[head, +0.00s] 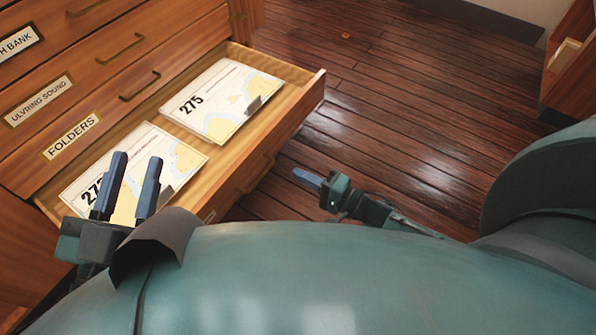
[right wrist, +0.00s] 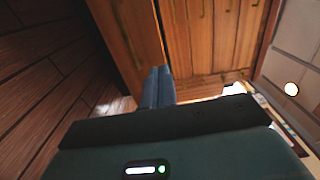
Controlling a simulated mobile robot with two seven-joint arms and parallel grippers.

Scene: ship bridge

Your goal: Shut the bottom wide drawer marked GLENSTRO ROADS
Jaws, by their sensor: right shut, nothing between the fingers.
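A wide wooden drawer (head: 312,97) stands pulled out at the bottom of the chart cabinet. Its front faces away to the lower right, with a handle (head: 255,174) and an edge of a label plate whose words I cannot read. Two charts lie inside: one marked 275 (head: 222,100), the other (head: 168,152) partly hidden by my left gripper. My left gripper (head: 137,158) is open, fingers apart, in front of the drawer's near end in the picture. My right gripper (head: 297,173) is shut and empty, right of the drawer front and apart from it. Its closed fingers also show in the right wrist view (right wrist: 158,86).
Upper drawers marked FOLDERS (head: 72,137), ULVRING SOUND (head: 38,101) and another ending in BANK (head: 18,43) are shut. Dark plank floor (head: 405,105) is clear right of the drawer. Another wooden unit (head: 572,70) stands at the right edge.

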